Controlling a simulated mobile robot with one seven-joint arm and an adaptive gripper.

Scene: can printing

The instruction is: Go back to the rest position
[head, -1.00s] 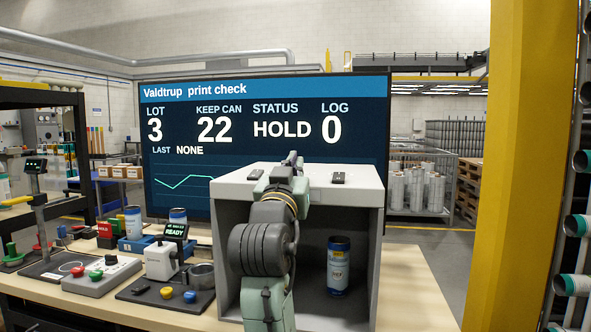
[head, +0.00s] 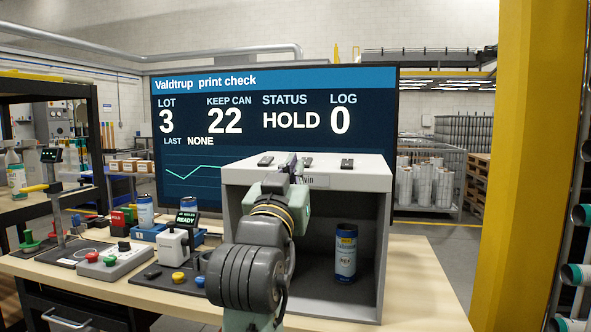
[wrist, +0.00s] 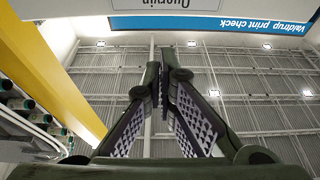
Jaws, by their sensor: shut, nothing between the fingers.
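My gripper (head: 291,168) is in front of the grey cabinet (head: 372,178), near its top front edge in the head view. My arm hides part of the cabinet's open front. In the wrist view the two ridged fingers of my gripper (wrist: 158,58) run together at their tips, with nothing between them. That view looks up at the ceiling, with the screen upside down at its top edge.
Three small dark pieces lie on the cabinet top. Left of my arm are the tester reading READY (head: 187,218), a button box (head: 113,261) and a blue tray (head: 150,232). The screen (head: 180,122) stands behind. A yellow column (head: 520,150) rises at right. The table's right front is clear.

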